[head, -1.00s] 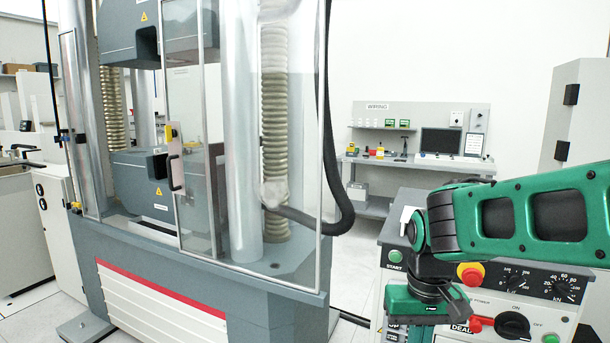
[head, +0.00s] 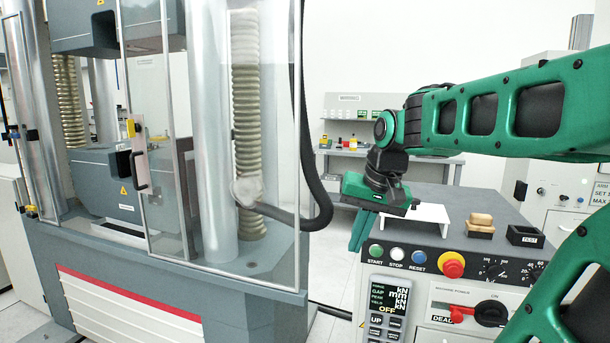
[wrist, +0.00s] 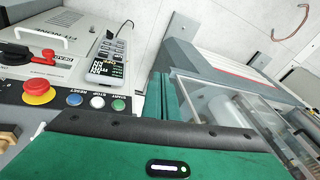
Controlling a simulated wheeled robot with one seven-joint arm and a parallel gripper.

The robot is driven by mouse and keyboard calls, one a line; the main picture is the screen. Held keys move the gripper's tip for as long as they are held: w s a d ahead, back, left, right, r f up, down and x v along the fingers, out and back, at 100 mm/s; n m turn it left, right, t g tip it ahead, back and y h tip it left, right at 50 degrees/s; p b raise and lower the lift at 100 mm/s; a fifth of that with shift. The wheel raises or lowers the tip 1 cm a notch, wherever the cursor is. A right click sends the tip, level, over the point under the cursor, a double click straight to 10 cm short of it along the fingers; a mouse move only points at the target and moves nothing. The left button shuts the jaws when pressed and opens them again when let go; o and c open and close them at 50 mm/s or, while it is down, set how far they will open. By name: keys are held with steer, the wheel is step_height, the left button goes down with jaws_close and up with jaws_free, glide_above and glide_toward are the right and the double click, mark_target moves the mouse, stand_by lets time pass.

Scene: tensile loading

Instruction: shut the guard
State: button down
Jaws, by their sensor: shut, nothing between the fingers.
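The guard (head: 160,90) is a clear framed panel on the front of the tall grey testing machine. It has a black handle (head: 139,170) and a yellow latch piece (head: 131,128) on its left edge. Another clear panel (head: 28,110) stands further left, with an open gap between the two that shows the machine's inside. My gripper (head: 362,232) is shut and empty, pointing down by the left edge of the control console, right of the guard and apart from it. In the wrist view its green fingers (wrist: 158,100) are together, and the clear guard corner (wrist: 215,95) shows beyond.
The control console (head: 440,215) with buttons, a red emergency stop (head: 452,264) and a display (head: 388,298) stands close below my arm. A black hose (head: 308,150) hangs along the machine's right side. A bench (head: 345,148) stands behind. Floor shows between machine and console.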

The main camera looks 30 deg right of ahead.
steer(key=w+d+r+m+t, duration=0.1)
steer(key=w+d+r+t, duration=0.1)
steer(key=w+r, duration=0.55)
steer(key=w+d+r+t, duration=0.2)
steer(key=w+r, duration=0.2)
steer(key=r, duration=0.7)
steer(key=w+a+f, duration=0.2)
steer(key=w+f, duration=0.6)
steer(key=w, duration=0.1)
steer(key=shift+a, duration=0.4)
steer(key=shift+w, duration=0.1)
